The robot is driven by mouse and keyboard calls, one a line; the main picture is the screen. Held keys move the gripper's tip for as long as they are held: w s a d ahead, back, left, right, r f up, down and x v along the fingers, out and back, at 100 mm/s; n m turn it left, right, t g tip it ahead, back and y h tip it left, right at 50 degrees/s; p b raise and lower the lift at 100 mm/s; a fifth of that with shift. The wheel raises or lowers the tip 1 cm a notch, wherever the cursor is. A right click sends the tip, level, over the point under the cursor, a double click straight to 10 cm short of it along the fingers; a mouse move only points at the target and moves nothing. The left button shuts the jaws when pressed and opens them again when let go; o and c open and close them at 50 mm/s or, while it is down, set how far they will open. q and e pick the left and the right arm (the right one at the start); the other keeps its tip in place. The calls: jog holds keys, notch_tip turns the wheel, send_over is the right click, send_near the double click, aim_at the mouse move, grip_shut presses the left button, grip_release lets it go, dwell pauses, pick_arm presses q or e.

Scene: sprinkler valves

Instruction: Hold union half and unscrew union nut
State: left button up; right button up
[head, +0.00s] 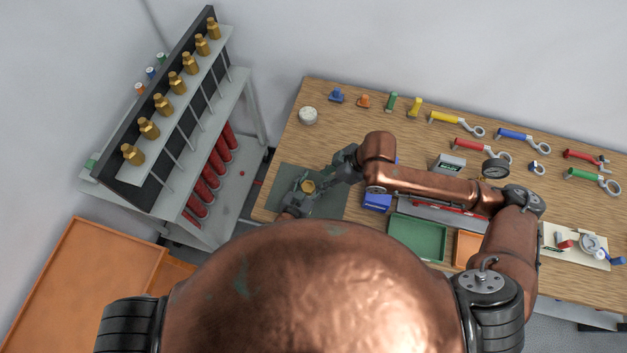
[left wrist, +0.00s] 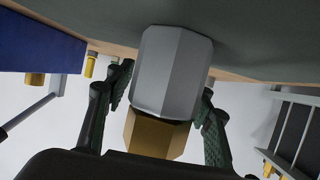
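The union stands on the dark mat (head: 333,205) at the bench's left end. Its brass hex nut (head: 308,186) is uppermost. In the left wrist view, which is upside down, the grey eight-sided union half (left wrist: 172,70) is by the mat and the brass nut (left wrist: 155,134) is away from it, with a dark ring between. My left gripper (head: 294,203) is low at the union's near side; in its wrist view the fingers (left wrist: 166,95) lie against both sides of the grey half. My right gripper (head: 326,177) is at the right of the nut; its fingers are too small to judge.
A blue box (head: 377,202), green tray (head: 418,238) and orange tray (head: 467,248) stand right of the mat. A white round item (head: 308,115) sits behind it. Several tools line the bench's back. A rack of brass sprinkler valves (head: 163,104) stands left.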

pick_arm(q)
grip_shut()
dwell(0.4)
dwell(0.4)
jog(key=shift+o, duration=1)
grip_release()
jog(key=v, duration=1.2)
jog(key=shift+f, duration=0.1)
